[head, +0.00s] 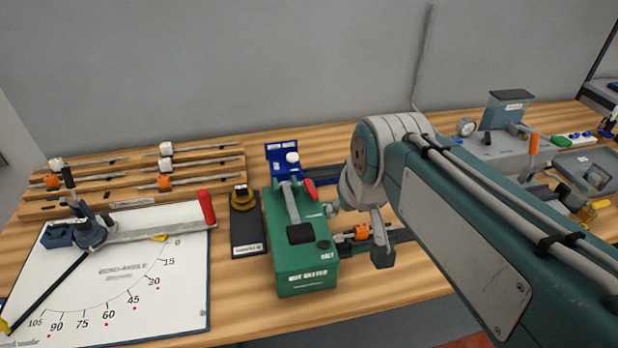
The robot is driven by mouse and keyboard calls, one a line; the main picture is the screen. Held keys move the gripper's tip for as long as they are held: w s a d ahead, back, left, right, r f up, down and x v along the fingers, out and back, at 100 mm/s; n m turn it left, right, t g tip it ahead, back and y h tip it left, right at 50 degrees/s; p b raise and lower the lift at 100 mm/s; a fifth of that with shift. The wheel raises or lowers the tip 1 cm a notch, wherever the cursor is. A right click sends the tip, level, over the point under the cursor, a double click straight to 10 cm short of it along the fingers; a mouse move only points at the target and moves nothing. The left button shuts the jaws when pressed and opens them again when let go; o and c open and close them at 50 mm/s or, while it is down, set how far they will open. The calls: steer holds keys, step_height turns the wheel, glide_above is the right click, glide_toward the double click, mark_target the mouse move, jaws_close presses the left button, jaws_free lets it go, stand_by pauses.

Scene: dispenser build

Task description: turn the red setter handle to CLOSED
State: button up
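The green setter box (308,275), lettered along its front, stands on the bench in the middle of the head view. A short red handle (309,190) sticks up at its right rear, beside a grey lever (291,203) on its top. I cannot read a CLOSED mark or tell the handle's setting. My arm comes in from the right and bends down just right of the box. My gripper (381,240) is at its lower end, right of the red handle and partly hidden by my arm. Its fingers are not clear enough to judge their opening.
A bend-angle board (150,290) with a longer red-handled lever (207,207) lies at left. An orange clamp (362,232) is near my gripper. Wooden racks (130,185) and a grey machine (500,145) stand farther back.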

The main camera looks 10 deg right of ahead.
steer(key=n, duration=0.1)
glide_toward(312, 189)
steer(key=shift+g, duration=0.4)
steer(key=x, duration=0.9)
steer(key=shift+w+r, duration=0.2)
steer(key=shift+w, duration=0.05)
jaws_close()
